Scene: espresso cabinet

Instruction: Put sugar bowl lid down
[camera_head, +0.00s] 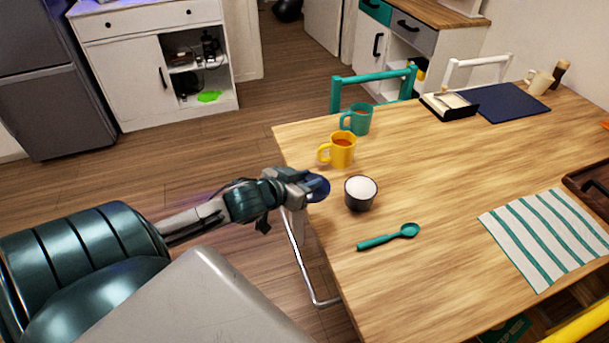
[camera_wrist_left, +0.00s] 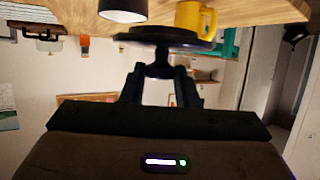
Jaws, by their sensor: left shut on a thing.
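The sugar bowl (camera_head: 361,193) stands open on the wooden table, dark outside with white sugar inside. Its dark blue lid (camera_head: 318,188) is in my left gripper (camera_head: 306,186), left of the bowl and by the table's left edge. In the left wrist view, the lid (camera_wrist_left: 166,35) shows as a dark disc whose knob sits between the fingers of my left gripper (camera_wrist_left: 160,72). The bowl (camera_wrist_left: 122,12) is close by in that view. I cannot tell from these frames whether the lid touches the table. My right gripper is not in view.
A yellow mug (camera_head: 341,150) and a teal mug (camera_head: 357,119) stand behind the bowl. A teal spoon (camera_head: 388,237) lies in front of it. A striped cloth (camera_head: 545,237) lies to the right.

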